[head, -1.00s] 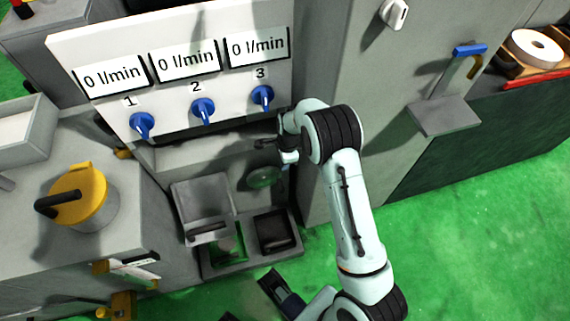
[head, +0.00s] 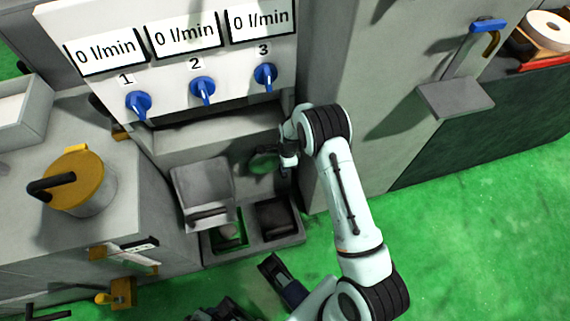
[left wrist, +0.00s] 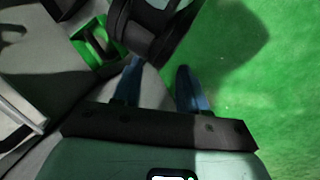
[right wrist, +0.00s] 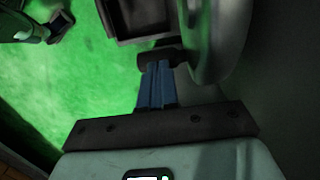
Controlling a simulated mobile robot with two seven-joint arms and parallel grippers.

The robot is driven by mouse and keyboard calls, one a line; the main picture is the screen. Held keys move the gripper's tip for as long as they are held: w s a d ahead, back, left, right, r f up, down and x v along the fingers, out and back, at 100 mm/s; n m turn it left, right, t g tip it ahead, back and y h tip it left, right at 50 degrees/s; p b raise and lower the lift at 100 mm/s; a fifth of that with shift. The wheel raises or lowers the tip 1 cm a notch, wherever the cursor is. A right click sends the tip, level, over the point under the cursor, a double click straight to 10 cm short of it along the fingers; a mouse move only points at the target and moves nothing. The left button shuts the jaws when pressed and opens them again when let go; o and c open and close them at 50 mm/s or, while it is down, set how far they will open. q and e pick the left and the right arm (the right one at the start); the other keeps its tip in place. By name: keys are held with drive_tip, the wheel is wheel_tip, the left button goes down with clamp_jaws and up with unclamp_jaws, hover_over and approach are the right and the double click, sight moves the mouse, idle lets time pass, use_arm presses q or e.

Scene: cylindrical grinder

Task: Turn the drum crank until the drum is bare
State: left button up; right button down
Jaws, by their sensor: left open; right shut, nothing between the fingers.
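The drum crank is a round wheel (head: 263,160) below the flow panel, with a dark stub handle (right wrist: 160,57) that shows in the right wrist view. My right gripper (right wrist: 157,70) is shut and empty. Its tips are right at the handle, overlapping it in the picture; I cannot tell whether they touch. In the head view the right gripper (head: 285,158) is just right of the wheel. My left gripper (left wrist: 158,70) is open and empty above the floor, with a dark part close ahead of it. I cannot make out the drum surface.
A grey housing (head: 202,185) stands left of the wheel, above a green-bottomed tray (head: 228,237) and a dark tray (head: 278,220). Blue valves (head: 203,90) line the panel. A yellow lidded pot (head: 78,185) stands at left. Green floor is open at right.

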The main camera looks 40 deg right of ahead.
wheel_tip(320, 180, down, 3)
drive_tip(key=y+b, duration=0.1)
drive_tip(key=b, duration=0.1)
drive_tip(key=shift+s+d+r+t+b, duration=0.1)
drive_tip(key=shift+d+r+t+b, duration=0.05)
drive_tip(key=shift+t+b, duration=0.2)
use_arm(q)
drive_tip(key=shift+t+y, duration=0.3)
drive_tip(key=shift+t, duration=0.3)
drive_tip(key=w+f, duration=0.1)
drive_tip(key=w+a, duration=0.1)
drive_tip(key=w+a+f, duration=0.1)
drive_tip(key=w, duration=0.1)
drive_tip(key=shift+f, duration=0.35)
use_arm(e)
drive_tip(key=shift+r, duration=0.1)
use_arm(q)
drive_tip(key=shift+s, duration=0.1)
